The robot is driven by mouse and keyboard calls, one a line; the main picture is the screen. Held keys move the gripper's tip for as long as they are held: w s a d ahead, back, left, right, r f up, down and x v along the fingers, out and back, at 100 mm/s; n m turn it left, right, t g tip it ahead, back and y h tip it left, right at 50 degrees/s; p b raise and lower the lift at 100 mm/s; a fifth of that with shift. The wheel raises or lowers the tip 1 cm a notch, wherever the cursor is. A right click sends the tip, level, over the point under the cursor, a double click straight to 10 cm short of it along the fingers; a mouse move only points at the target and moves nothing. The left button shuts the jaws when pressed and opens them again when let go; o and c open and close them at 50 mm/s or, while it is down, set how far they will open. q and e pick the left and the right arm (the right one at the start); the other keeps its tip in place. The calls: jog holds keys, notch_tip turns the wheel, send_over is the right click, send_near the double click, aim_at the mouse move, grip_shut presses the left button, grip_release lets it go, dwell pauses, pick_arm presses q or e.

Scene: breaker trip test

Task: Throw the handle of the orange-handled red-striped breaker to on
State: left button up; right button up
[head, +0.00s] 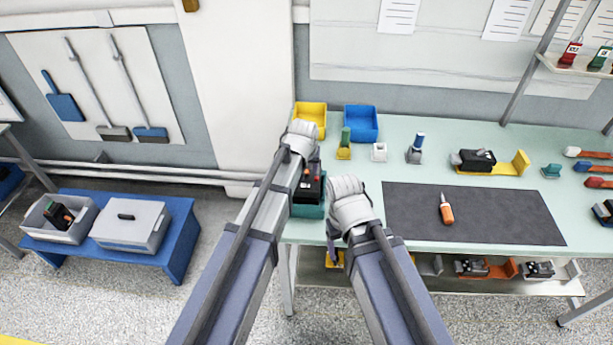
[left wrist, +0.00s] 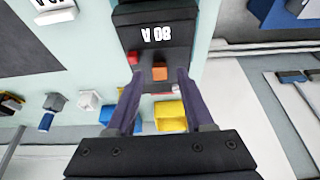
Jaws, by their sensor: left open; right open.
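A black breaker (head: 308,186) sits in a teal holder (head: 309,211) at the left end of the bench, partly hidden by my arms. In the left wrist view the breaker (left wrist: 152,32) shows pale lettering, an orange handle (left wrist: 159,73) and a small red part (left wrist: 133,57). A thin red-and-white strip (left wrist: 160,91) shows below the handle. My left gripper (head: 299,138) is open; its fingers (left wrist: 160,80) stand on either side of the orange handle, and contact cannot be told. My right gripper (head: 350,197) is just right of the breaker, its fingertips unclear.
Yellow (head: 311,118) and blue (head: 361,123) bins stand behind. A dark mat (head: 480,213) with an orange-handled screwdriver (head: 446,210) lies to the right. A blue stool (head: 180,225) with grey boxes is at left.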

pick_arm(q)
jog(key=shift+b+x, duration=0.4)
jog(key=shift+x, duration=0.45)
jog(key=shift+r, duration=0.1)
grip_shut()
